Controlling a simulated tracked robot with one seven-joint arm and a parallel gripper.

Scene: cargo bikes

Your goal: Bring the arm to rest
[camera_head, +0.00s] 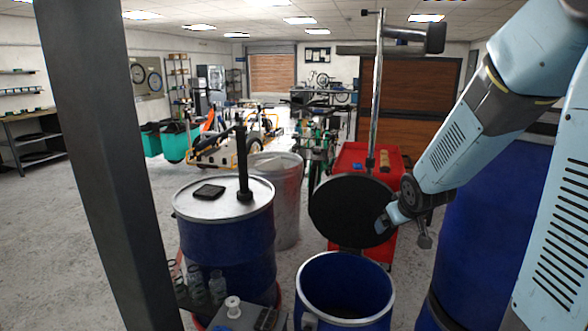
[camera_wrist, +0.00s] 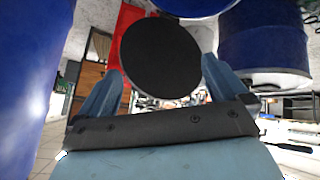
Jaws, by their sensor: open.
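My light-blue arm comes in from the right in the head view and reaches down to the left. My gripper (camera_head: 386,222) is at its end, in front of the right edge of a black round disc (camera_head: 345,210). In the wrist view my gripper (camera_wrist: 163,75) has its two blue fingers spread apart, with nothing held between them. The black disc (camera_wrist: 160,58) shows beyond and between the fingers. I cannot tell how far it is from them.
A closed blue drum (camera_head: 225,240) carries a dark flat item (camera_head: 209,191) and a black upright post. An open blue drum (camera_head: 345,290) stands below the gripper. A red cabinet (camera_head: 352,158) is behind the disc. A dark pillar (camera_head: 105,150) crosses the left. Cargo bikes stand farther back.

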